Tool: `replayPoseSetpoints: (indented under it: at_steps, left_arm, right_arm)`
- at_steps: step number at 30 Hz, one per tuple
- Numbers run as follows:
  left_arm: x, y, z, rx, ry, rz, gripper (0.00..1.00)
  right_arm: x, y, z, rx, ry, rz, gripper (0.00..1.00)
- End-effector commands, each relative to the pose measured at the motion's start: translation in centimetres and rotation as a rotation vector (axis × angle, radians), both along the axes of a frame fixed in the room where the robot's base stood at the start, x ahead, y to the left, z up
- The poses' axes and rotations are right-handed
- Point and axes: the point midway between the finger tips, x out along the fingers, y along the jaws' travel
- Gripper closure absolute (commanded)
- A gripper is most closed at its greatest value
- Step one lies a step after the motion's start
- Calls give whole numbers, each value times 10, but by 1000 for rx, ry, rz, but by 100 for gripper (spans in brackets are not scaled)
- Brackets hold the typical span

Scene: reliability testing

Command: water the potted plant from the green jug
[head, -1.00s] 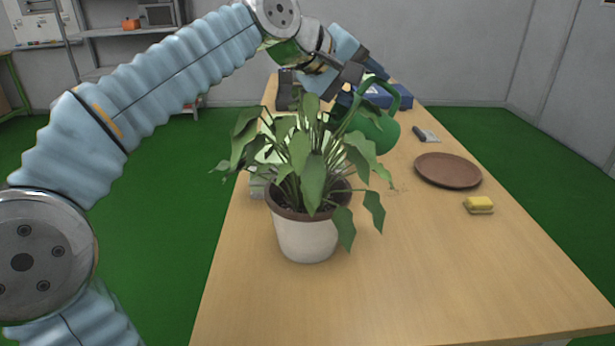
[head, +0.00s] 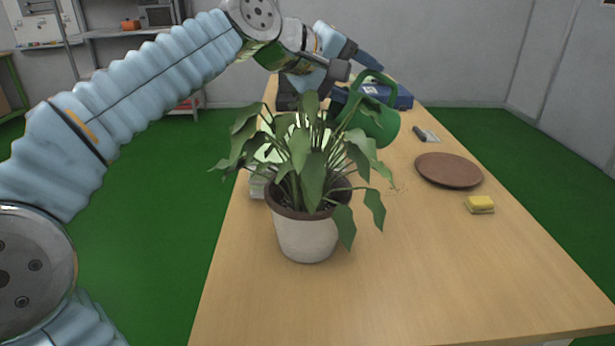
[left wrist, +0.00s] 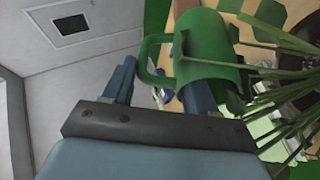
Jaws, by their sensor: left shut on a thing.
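The potted plant (head: 305,235) stands upright on the table, in a pale pot with a brown rim, dark soil and broad green leaves. Its leaves and stems also show at the right of the left wrist view (left wrist: 275,105). The green jug (head: 378,122) is held tilted in the air just behind and right of the leaves, its handle uppermost. The leaves hide its spout side, and no water can be made out. My left gripper (head: 350,76) is shut on the jug's handle; in the left wrist view the handle (left wrist: 147,62) lies between the fingers. My right gripper is not in view.
A brown round plate (head: 448,170), a yellow sponge (head: 479,205) and a small dark-handled tool (head: 426,135) lie on the right of the wooden table (head: 430,270). The table's front is clear.

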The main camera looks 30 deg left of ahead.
Motion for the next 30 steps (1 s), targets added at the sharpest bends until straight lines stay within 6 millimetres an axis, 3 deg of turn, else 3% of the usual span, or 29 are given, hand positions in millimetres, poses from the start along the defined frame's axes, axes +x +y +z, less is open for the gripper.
replayPoseSetpoints:
  at_steps: [30]
  left_arm:
    - [-2,8,2,-33,-27,-1,94]
  right_arm:
    - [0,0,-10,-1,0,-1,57]
